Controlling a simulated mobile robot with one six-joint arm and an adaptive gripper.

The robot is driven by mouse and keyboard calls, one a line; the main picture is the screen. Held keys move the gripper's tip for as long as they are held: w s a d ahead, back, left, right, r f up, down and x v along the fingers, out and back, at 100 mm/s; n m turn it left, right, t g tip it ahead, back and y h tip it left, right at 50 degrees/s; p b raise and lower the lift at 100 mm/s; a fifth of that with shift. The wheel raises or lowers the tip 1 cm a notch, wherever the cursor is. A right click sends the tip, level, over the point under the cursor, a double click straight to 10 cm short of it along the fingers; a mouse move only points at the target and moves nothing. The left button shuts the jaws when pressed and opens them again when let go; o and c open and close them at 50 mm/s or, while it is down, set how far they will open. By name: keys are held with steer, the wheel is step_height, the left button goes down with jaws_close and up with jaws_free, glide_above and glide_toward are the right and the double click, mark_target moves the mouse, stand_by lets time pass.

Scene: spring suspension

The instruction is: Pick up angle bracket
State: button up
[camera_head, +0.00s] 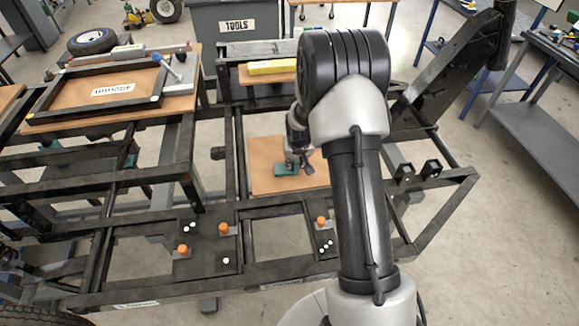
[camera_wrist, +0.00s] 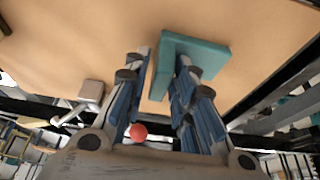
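The teal angle bracket (camera_head: 288,169) lies on a brown board (camera_head: 262,183) inside the black frame in the head view. In the wrist view, the bracket (camera_wrist: 205,52) shows a flat plate at upper right and a narrow flange pointing down the picture. My gripper (camera_head: 298,160) is right at the bracket, pointing down. In the wrist view, my gripper (camera_wrist: 162,62) has its two fingers apart, with the narrow flange between them. A gap shows on the left of the flange; whether the right finger touches it I cannot tell.
Black frame bars (camera_head: 240,160) surround the board. Orange knobs (camera_head: 224,228) sit on plates at the front. A wooden table (camera_head: 172,99) with a black frame and hammer stands left. A yellow block (camera_head: 272,67) lies behind. A red ball (camera_wrist: 138,131) shows between my fingers' bases in the wrist view.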

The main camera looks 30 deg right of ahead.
jaws_close()
steer(key=shift+r, duration=0.1)
stand_by(0.3)
